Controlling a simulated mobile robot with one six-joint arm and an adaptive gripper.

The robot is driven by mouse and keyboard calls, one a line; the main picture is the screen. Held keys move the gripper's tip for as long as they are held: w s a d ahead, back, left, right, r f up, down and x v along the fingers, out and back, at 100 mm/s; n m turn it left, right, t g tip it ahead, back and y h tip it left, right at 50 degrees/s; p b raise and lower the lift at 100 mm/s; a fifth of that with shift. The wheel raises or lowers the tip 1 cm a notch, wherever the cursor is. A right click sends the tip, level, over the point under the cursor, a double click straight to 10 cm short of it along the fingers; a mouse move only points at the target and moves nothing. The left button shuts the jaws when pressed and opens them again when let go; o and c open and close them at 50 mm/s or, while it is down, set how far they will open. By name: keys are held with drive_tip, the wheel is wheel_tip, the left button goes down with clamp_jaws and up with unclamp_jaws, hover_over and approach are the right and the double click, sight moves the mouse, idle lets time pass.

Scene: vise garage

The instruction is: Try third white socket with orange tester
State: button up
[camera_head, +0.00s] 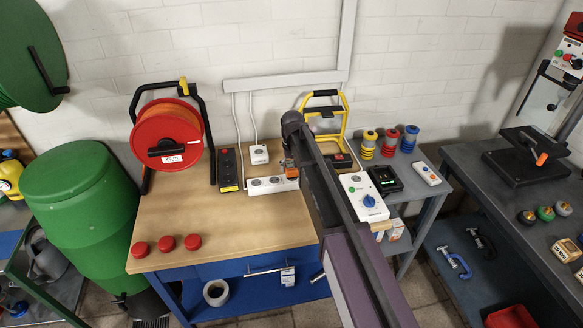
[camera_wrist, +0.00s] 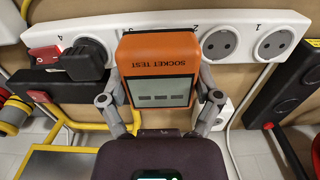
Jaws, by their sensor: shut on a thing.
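The orange socket tester (camera_wrist: 160,50) has a grey screen with dark bars and upside-down "SOCKET TEST" lettering in the wrist view. My gripper (camera_wrist: 160,98) is shut on its two sides. The tester lies against the white socket strip (camera_wrist: 290,20), over the place marked 3 and hiding that socket. I cannot tell whether its pins are in. Sockets 1 (camera_wrist: 272,44) and 2 (camera_wrist: 220,44) are empty to its right. A black plug (camera_wrist: 88,60) sits in the socket to its left. In the head view my arm partly hides the strip (camera_head: 262,186) and the tester (camera_head: 289,168).
A yellow work light (camera_head: 326,118) is behind. Red caps (camera_head: 166,243) lie at the front left. The bench's front middle is clear.

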drive_tip(key=shift+f+b, duration=0.55)
drive_tip(key=shift+f, duration=0.2)
drive_tip(key=shift+f+b, duration=0.6)
drive_tip(key=shift+f, duration=0.05)
idle(2.0)
drive_tip(key=o, duration=1.1)
drive_tip(key=shift+r, duration=0.2)
